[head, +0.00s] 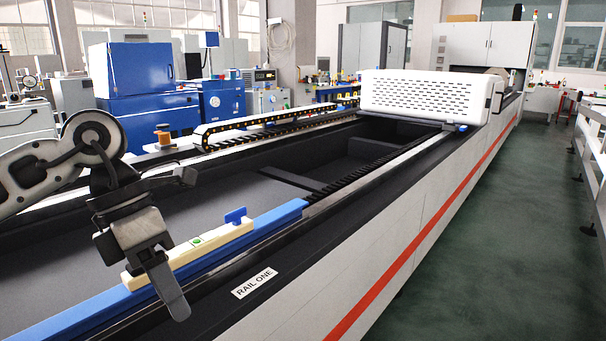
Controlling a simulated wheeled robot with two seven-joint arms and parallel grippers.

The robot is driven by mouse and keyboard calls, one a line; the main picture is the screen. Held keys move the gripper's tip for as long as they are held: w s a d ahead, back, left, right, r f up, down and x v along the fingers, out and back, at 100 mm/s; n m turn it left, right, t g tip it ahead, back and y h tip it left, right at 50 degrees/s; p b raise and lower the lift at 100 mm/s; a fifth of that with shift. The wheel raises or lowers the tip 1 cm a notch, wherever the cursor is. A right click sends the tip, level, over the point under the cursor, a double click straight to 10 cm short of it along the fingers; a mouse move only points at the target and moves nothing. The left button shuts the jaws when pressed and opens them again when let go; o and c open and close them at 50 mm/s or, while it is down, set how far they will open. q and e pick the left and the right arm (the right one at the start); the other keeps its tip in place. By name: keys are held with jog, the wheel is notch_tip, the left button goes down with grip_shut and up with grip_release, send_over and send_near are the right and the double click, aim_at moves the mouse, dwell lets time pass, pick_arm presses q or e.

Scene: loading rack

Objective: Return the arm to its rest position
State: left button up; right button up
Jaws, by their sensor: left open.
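My left arm comes in from the left. Its gripper (172,292) hangs fingers-down over the near end of a cream block (215,239) and hides part of it. The fingers overlap in this view, and no object shows between them. The cream block has a green button and a blue tab (235,215) at its far end. It lies along a blue rail (270,225) on the edge of the machine bed. I cannot tell whether the gripper touches the block. My right gripper is not in view.
A white label reading "RAIL ONE" (254,283) is on the black edge beside the rail. A white perforated cover (425,97) spans the long machine farther back. Blue machines (150,90) stand behind at left. The green floor (470,230) at right is open, beside a grey railing.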

pick_arm(q)
jog(key=s+d+r+n+h, duration=0.1)
jog(key=s+d+n+h, duration=0.25)
jog(key=d+h, duration=0.55)
jog(key=s+d+n+h, duration=0.2)
jog(key=d+n+h, duration=0.3)
jog(key=d+h, duration=0.45)
jog(key=w+a+f+n+t+y, duration=0.35)
jog(key=f+n+t+y, duration=0.2)
jog(key=n+t, duration=0.6)
jog(key=w+a+f+n+t+y, duration=0.3)
jog(key=a+f+n+t+y, duration=0.35)
jog(key=n, duration=0.75)
jog(key=s+a+f+n+g+y, duration=0.2)
jog(key=s+f, duration=0.4)
jog(key=f, duration=0.4)
jog(key=s+a+f+n+g+y, duration=0.3)
jog(key=s+a+f+n+y, duration=0.1)
jog(key=f, duration=0.7)
jog(key=s+n+y, duration=0.1)
jog(key=s+n, duration=0.1)
jog(key=n, duration=0.1)
jog(key=shift+g, duration=0.3)
jog(key=shift+s, duration=0.1)
